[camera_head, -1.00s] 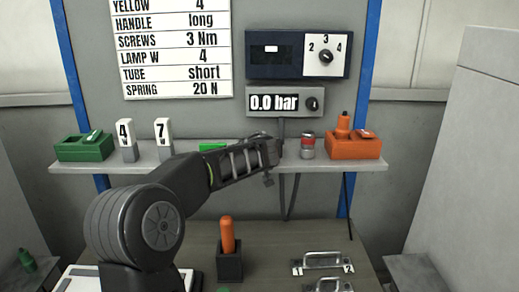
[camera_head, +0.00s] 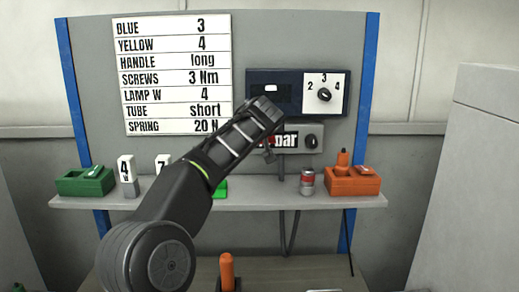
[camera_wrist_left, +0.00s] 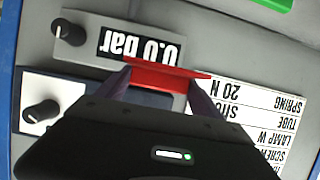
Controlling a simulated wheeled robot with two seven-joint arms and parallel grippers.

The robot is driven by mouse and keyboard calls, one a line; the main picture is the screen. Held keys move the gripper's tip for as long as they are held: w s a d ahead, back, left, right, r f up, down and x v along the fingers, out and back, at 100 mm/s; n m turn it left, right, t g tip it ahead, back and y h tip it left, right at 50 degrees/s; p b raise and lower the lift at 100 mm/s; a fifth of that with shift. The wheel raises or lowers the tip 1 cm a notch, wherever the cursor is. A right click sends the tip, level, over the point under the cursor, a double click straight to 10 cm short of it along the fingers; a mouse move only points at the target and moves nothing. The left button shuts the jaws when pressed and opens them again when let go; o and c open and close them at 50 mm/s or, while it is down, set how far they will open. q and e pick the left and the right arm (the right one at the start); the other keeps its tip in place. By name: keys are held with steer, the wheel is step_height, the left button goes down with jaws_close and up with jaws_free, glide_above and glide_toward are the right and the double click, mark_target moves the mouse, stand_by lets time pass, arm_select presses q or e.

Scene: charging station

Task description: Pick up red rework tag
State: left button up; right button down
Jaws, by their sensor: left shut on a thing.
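The red rework tag (camera_wrist_left: 168,74) shows in the left wrist view as a flat red piece between my fingers. My left gripper (camera_wrist_left: 160,85) is shut on it and holds it in front of the board, clear of the shelf. In the head view my left arm reaches up and right to the pressure display (camera_head: 312,139) and covers part of it. My right gripper is in neither view.
The shelf (camera_head: 250,205) carries a green box (camera_head: 83,182) at left, white number blocks (camera_head: 127,168), a red-and-grey can (camera_head: 307,181) and an orange box (camera_head: 353,183) at right. An orange-handled tool (camera_head: 227,270) stands on the table below. A text chart (camera_head: 172,75) hangs behind.

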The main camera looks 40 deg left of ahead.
arm_select(q)
steer(key=shift+r, duration=0.7)
